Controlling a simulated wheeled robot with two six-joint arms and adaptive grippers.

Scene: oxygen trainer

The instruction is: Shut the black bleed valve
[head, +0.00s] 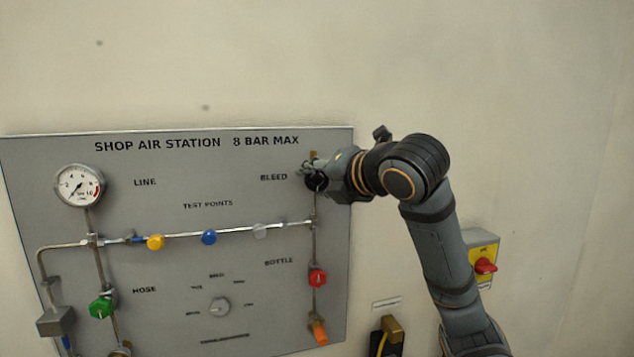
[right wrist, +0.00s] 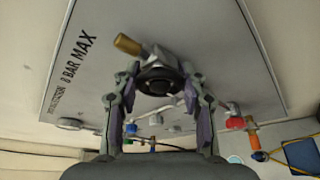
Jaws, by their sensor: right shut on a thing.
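The black bleed valve (head: 316,181) is a round black knob at the upper right of the grey panel, beside the BLEED label. In the right wrist view the knob (right wrist: 157,80) sits between the two fingers, with a brass fitting (right wrist: 128,44) behind it. My right gripper (head: 318,176) is at the valve and shut on its knob; in the right wrist view the gripper (right wrist: 158,92) has a finger on each side of it. The gripper partly hides the valve in the head view. My left gripper is not in view.
The panel (head: 60,250) also carries a gauge (head: 79,186), a green valve (head: 100,306), a red valve (head: 318,277) and coloured test points on a pipe. A yellow box with a red switch (head: 485,266) is on the wall right of my right arm.

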